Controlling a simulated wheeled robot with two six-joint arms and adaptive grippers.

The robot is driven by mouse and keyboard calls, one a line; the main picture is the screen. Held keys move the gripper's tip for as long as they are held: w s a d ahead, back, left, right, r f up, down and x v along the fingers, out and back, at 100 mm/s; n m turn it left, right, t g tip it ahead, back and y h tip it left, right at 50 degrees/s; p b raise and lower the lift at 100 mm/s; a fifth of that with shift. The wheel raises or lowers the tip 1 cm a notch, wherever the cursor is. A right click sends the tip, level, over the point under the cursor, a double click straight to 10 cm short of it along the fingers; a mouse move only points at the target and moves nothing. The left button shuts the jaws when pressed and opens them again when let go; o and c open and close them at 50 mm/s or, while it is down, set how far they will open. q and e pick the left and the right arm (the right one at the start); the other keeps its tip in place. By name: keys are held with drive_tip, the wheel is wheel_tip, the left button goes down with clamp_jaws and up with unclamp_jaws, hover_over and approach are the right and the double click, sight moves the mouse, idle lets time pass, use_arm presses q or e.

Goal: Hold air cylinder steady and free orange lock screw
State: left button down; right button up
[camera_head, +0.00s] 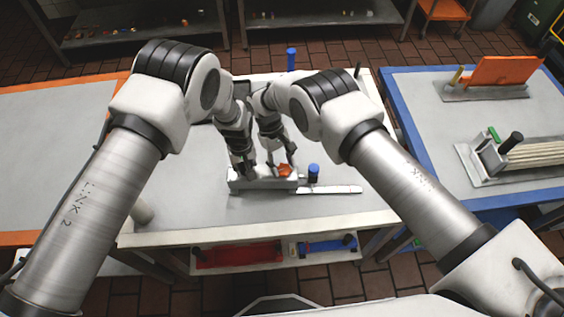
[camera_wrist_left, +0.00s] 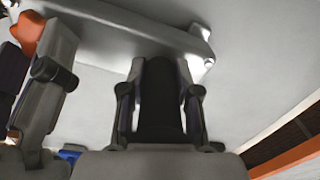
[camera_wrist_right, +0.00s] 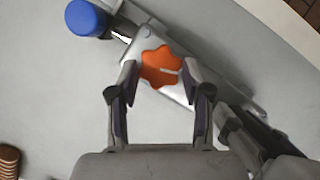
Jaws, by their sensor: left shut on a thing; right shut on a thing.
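The air cylinder is a grey metal body (camera_head: 262,184) lying on the white-edged table; it also shows in the left wrist view (camera_wrist_left: 150,25). The orange lock screw (camera_head: 285,171) is a lobed knob on its right part, clear in the right wrist view (camera_wrist_right: 160,68). My left gripper (camera_head: 243,174) is at the left part of the body. In the left wrist view a dark round piece (camera_wrist_left: 160,100) fills the space between its fingers. My right gripper (camera_wrist_right: 160,75) has a fingertip on either side of the orange lock screw and is shut on it. The contact points are partly hidden.
A blue-edged table (camera_head: 440,120) at the right holds fixtures. The front of the middle table (camera_head: 250,225) is bare.

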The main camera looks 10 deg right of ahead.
drive_tip(key=o, duration=1.2)
drive_tip(key=shift+c, duration=0.2)
